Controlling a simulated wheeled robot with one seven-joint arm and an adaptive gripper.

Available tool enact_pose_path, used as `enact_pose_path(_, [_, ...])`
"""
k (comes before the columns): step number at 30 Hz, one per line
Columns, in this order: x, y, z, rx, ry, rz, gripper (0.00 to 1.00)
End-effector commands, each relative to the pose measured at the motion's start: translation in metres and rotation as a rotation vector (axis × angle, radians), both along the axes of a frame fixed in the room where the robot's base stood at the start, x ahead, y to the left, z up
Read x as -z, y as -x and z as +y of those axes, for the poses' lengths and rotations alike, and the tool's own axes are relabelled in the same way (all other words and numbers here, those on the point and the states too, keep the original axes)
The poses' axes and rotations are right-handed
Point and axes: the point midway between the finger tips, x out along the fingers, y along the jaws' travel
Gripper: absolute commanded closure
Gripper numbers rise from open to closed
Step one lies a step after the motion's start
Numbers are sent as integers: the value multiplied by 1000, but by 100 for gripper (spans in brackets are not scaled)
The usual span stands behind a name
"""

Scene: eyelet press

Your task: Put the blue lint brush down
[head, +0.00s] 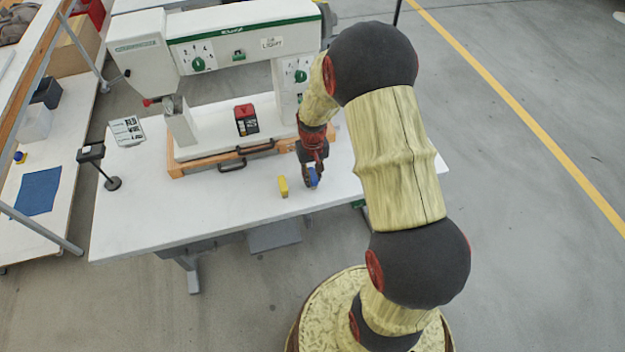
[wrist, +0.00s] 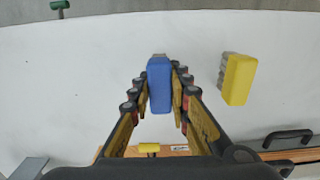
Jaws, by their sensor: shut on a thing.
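The blue lint brush (wrist: 159,85) is between the fingers of my gripper (wrist: 160,100) in the wrist view, with a finger on each side. In the head view the blue brush (head: 313,177) shows at the tip of my gripper (head: 311,173), over the white table near its front edge. I cannot tell whether the brush touches the table top (head: 230,208). A yellow brush-like block (head: 283,187) lies on the table just left of my gripper. It also shows in the wrist view (wrist: 239,79), to the right of the blue brush and apart from it.
A white and green press machine (head: 225,45) stands on a wooden base with black handles (head: 231,162) behind my gripper. A red and black box (head: 246,119) sits on it. A card (head: 127,131) and a small black stand (head: 112,183) are at the left.

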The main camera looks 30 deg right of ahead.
Motion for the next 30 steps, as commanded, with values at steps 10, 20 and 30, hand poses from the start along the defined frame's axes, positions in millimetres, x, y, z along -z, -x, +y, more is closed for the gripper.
enact_pose_path(10, [11, 0, 0, 0, 1, -2, 100])
enact_pose_path(20, [14, 0, 0, 0, 0, -1, 71])
enact_pose_path(30, [14, 0, 0, 0, 0, -1, 63])
